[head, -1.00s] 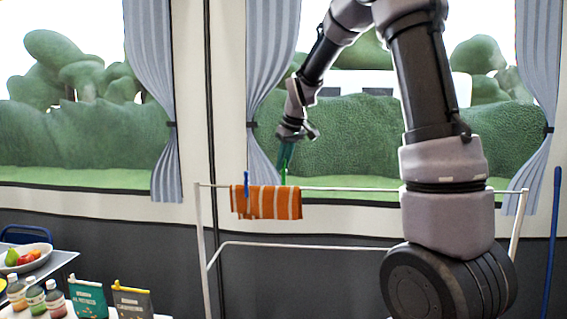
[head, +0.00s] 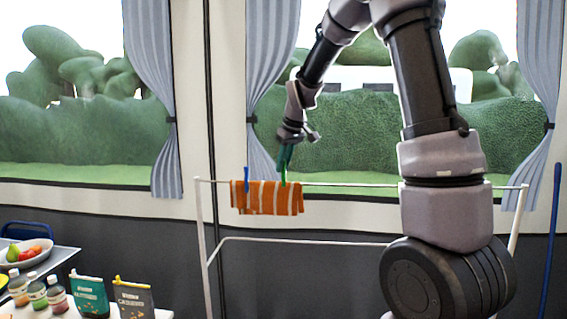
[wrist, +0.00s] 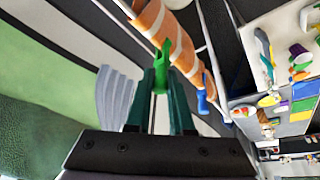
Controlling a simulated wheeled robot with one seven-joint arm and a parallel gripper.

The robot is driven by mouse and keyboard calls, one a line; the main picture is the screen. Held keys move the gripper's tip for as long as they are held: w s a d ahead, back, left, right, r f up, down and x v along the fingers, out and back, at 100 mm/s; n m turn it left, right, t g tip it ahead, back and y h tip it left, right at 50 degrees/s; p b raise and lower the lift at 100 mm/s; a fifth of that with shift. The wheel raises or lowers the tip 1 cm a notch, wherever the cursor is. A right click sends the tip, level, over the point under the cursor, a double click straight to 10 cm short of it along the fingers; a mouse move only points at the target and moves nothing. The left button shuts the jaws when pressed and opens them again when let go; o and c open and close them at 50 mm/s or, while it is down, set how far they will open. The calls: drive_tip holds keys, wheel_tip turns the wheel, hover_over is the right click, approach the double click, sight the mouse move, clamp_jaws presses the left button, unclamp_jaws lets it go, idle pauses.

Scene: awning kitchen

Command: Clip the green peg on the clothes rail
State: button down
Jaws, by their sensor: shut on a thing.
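My gripper (head: 286,157), with dark green fingers, points down and is shut on the green peg (head: 284,177). In the head view the peg's lower end overlaps the clothes rail (head: 360,185) and the top of the striped cloth. In the wrist view the green peg (wrist: 162,62) sticks out past my fingertips (wrist: 163,80) at the cloth's edge. I cannot tell whether its jaws straddle the rail. An orange-and-white striped cloth (head: 268,199) hangs over the rail. A blue peg (head: 246,179) sits on the cloth's left part; it also shows in the wrist view (wrist: 203,103).
The white drying rack's left leg (head: 203,240) stands left of the cloth. The rail right of the cloth is bare. A table at lower left holds bottles (head: 37,291), packets (head: 90,295) and a fruit plate (head: 24,256). Curtains (head: 268,100) hang behind.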

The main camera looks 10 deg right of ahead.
drive_tip(key=shift+f, duration=1.15)
drive_tip(key=shift+c, duration=1.2)
unclamp_jaws()
drive_tip(key=shift+r, duration=3.5)
